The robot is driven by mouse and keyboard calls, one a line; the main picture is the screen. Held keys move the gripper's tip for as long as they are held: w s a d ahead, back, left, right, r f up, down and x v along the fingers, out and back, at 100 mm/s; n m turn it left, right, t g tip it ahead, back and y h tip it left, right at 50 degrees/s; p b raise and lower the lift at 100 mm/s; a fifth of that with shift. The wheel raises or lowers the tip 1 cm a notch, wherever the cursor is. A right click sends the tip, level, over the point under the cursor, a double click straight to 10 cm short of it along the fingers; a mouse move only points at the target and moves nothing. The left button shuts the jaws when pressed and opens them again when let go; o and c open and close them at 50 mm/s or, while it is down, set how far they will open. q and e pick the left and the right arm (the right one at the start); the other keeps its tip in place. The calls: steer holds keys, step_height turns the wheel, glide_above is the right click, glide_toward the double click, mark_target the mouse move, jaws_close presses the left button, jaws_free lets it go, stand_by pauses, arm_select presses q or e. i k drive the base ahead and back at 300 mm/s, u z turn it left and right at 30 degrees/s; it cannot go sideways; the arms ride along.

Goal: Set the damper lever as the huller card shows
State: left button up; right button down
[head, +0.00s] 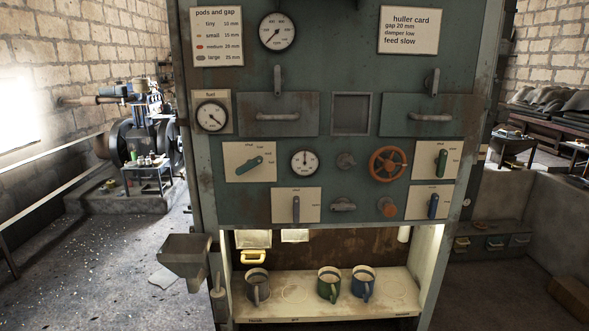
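The huller card (408,30) is at the top right of the green panel and reads "gap 20 mm, damper low, feed slow". Several levers sit on cream plates, their labels too small to read surely, so I cannot tell which is the damper lever. A green lever (250,163) at the left is tilted, its right end higher. A grey lever (296,208) at lower middle is upright. At the right, a green lever (441,162) and a blue lever (433,206) below it are both near upright. Neither of my grippers is in view.
An orange handwheel (388,164), an orange knob (387,207) and dial gauges (277,32) share the panel. Below, a lit shelf (295,309) holds several mugs (328,284). A grey hopper (187,260) juts out at lower left. Nothing blocks the panel front.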

mark_target(249, 164)
steer(key=z, duration=1.3)
steer(key=i, duration=1.45)
steer(key=u, duration=1.5)
